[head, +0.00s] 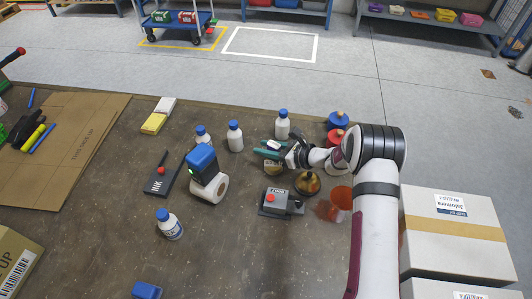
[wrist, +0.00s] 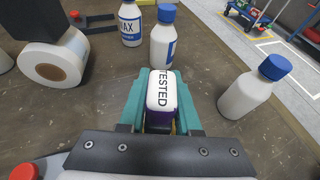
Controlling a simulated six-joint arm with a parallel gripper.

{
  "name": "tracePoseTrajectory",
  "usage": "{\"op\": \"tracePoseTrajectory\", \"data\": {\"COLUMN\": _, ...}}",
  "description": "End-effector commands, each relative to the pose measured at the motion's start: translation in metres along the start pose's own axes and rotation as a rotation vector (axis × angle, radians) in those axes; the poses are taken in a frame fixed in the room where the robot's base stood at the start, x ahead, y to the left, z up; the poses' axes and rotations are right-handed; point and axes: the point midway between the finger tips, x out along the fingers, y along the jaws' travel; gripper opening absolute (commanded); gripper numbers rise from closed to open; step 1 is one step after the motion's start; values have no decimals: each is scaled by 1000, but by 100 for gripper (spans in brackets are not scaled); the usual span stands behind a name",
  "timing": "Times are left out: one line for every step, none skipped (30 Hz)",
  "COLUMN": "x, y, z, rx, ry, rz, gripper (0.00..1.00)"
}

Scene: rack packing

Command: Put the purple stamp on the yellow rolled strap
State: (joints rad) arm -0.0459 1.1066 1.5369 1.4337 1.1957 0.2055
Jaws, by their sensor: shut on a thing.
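My gripper (head: 268,150) is in the middle of the head view, its teal fingers pointing left; they also show in the wrist view (wrist: 160,115). It is shut on the purple stamp (wrist: 162,95), which has a white face marked TESTED and a purple part lower between the fingers. In the head view the stamp is small and mostly covered by the fingers. A round dark-yellow thing (head: 307,186), which looks like the yellow rolled strap, stands on the table below and right of my gripper. My wrist is close to it in the picture, and the gripper is apart from it.
White bottles with blue caps (head: 235,137) stand around the gripper, one (wrist: 255,88) close on its right in the wrist view. A grey device with a red button (head: 275,203), an orange cup-like thing (head: 341,196) and red and blue rolls (head: 338,121) are near the strap.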

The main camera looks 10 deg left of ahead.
Motion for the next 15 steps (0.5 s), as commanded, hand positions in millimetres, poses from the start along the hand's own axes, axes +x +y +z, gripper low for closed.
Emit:
{"op": "tracePoseTrajectory", "data": {"x": 4, "y": 1, "z": -11, "rx": 5, "ry": 2, "rz": 2, "gripper": 0}}
{"op": "tracePoseTrajectory", "data": {"x": 6, "y": 0, "z": -15, "rx": 3, "ry": 1, "rz": 1, "gripper": 0}}
{"op": "tracePoseTrajectory", "data": {"x": 8, "y": 0, "z": -20, "rx": 2, "ry": 1, "rz": 1, "gripper": 0}}
{"op": "tracePoseTrajectory", "data": {"x": 8, "y": 0, "z": -22, "rx": 2, "ry": 0, "rz": 1, "gripper": 0}}
{"op": "tracePoseTrajectory", "data": {"x": 9, "y": 0, "z": -23, "rx": 1, "ry": 0, "rz": 1, "gripper": 0}}
{"op": "tracePoseTrajectory", "data": {"x": 9, "y": 0, "z": -23, "rx": 1, "ry": 0, "rz": 0, "gripper": 0}}
{"op": "tracePoseTrajectory", "data": {"x": 9, "y": 0, "z": -23, "rx": 1, "ry": -1, "rz": 0, "gripper": 0}}
{"op": "tracePoseTrajectory", "data": {"x": 9, "y": 0, "z": -23, "rx": 1, "ry": -1, "rz": 0, "gripper": 0}}
{"op": "tracePoseTrajectory", "data": {"x": 9, "y": 0, "z": -23, "rx": 1, "ry": 0, "rz": 0, "gripper": 0}}
{"op": "tracePoseTrajectory", "data": {"x": 9, "y": 0, "z": -23, "rx": 1, "ry": 0, "rz": 0, "gripper": 0}}
{"op": "tracePoseTrajectory", "data": {"x": 9, "y": 0, "z": -23, "rx": 1, "ry": 0, "rz": 0, "gripper": 0}}
{"op": "tracePoseTrajectory", "data": {"x": 9, "y": 0, "z": -24, "rx": 1, "ry": 0, "rz": 0, "gripper": 0}}
{"op": "tracePoseTrajectory", "data": {"x": 9, "y": 0, "z": -24, "rx": 1, "ry": 0, "rz": 0, "gripper": 0}}
{"op": "tracePoseTrajectory", "data": {"x": 10, "y": 0, "z": -25, "rx": 1, "ry": 0, "rz": 0, "gripper": 0}}
{"op": "tracePoseTrajectory", "data": {"x": 10, "y": 0, "z": -25, "rx": 1, "ry": 0, "rz": 0, "gripper": 37}}
